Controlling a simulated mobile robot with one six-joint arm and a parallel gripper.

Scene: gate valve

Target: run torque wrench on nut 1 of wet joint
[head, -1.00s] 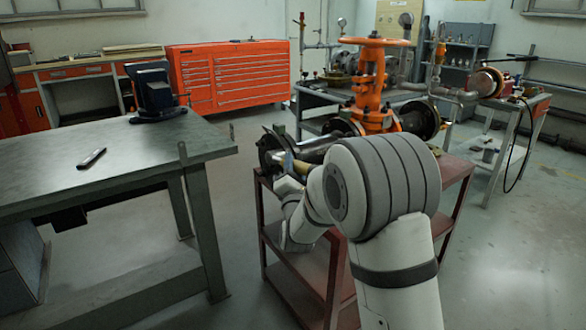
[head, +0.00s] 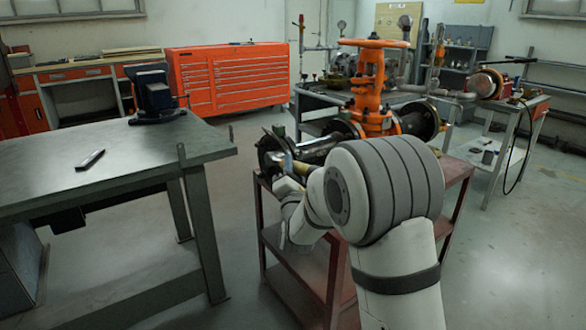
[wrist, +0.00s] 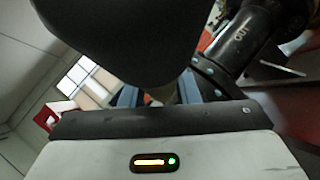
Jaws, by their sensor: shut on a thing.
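The orange gate valve (head: 371,85) stands on a red cart, joined to dark flanged pipe. The left flange (head: 269,150) is at the near pipe end. My gripper (wrist: 158,94) is at this end, largely hidden by my arm in the head view. In the wrist view its fingers are shut around a mostly hidden thing. A large dark rounded shape (wrist: 125,40) fills the top centre, apparently the held torque wrench. A dark pipe (wrist: 243,42) with pale markings lies beyond the fingers, to the right. I cannot make out nut 1 or whether the tool touches it.
The red cart (head: 459,172) stands under the valve. A grey workbench (head: 140,150) on the left carries a vise (head: 155,95) and a small dark tool (head: 90,159). An orange tool cabinet (head: 228,78) stands behind. Floor is free between bench and cart.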

